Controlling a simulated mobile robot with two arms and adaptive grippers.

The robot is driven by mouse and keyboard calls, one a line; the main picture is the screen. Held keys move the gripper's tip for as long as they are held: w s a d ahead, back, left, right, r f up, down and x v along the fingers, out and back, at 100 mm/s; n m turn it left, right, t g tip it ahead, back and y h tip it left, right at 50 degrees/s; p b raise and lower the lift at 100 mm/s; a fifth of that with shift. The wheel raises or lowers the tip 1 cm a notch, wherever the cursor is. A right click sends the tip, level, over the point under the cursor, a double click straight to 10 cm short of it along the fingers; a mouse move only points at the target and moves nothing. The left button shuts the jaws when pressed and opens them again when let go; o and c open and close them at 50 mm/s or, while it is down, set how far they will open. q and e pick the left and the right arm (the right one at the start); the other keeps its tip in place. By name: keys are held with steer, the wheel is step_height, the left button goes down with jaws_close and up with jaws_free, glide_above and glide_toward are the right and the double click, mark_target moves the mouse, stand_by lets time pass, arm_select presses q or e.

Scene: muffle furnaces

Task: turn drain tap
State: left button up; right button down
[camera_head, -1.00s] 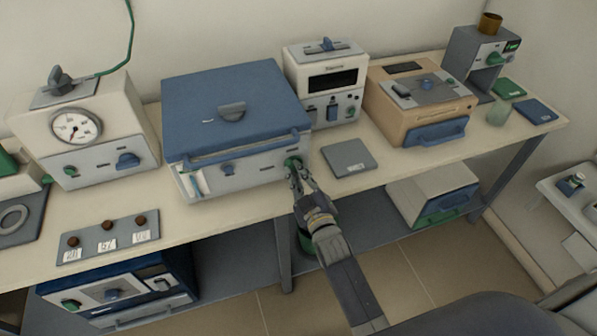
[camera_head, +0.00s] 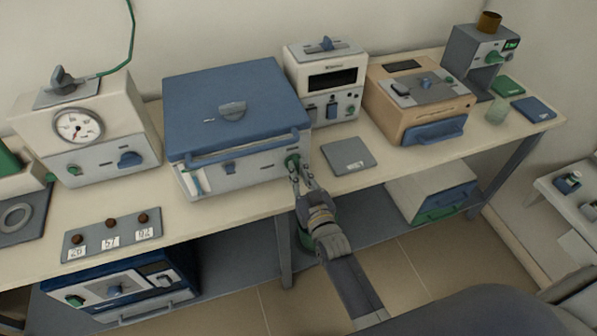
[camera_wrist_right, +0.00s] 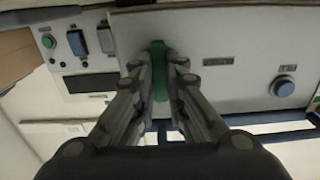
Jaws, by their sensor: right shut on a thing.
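The drain tap is a small green handle (camera_head: 292,161) on the right front of the white bath with the blue lid (camera_head: 235,105). My right gripper (camera_head: 301,181) reaches it from the front. In the right wrist view the green tap (camera_wrist_right: 158,72) stands between the two fingertips of my right gripper (camera_wrist_right: 158,65), which are shut on it. The tap's long side lies along the fingers in that view, and its near end shows between them. The left gripper is not in view.
A grey plate (camera_head: 348,155) lies just right of the bath. A white box with a dark display (camera_head: 333,78) and a tan device (camera_head: 418,108) stand beyond it. The bench's front edge runs below my right arm. A label strip (camera_head: 110,237) lies front left.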

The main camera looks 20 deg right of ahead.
stand_by(0.4)
steer(key=c, duration=1.6)
jaws_free()
steer(key=shift+s, duration=0.15)
steer(key=s, duration=1.1)
steer(key=shift+s+d, duration=0.2)
steer(key=shift+s, duration=0.15)
steer(key=s+a+f+n+g+y, duration=0.1)
steer(key=s+f+g, duration=0.4)
steer(key=f, duration=0.9)
steer(key=s+a+f+g, duration=0.1)
steer(key=s+f+g, duration=0.2)
steer(key=s+f, duration=0.8)
steer(key=s+d+f+g, duration=0.4)
steer(key=s+f, duration=0.6)
steer(key=s, duration=0.1)
steer(key=s+d+f+n+g+h, duration=0.1)
steer(key=s+d+f+g, duration=0.3)
steer(key=s+f, duration=0.6)
steer(key=shift+s+g+h, duration=0.3)
steer(key=shift+s+g, duration=0.2)
steer(key=shift+s, duration=0.45)
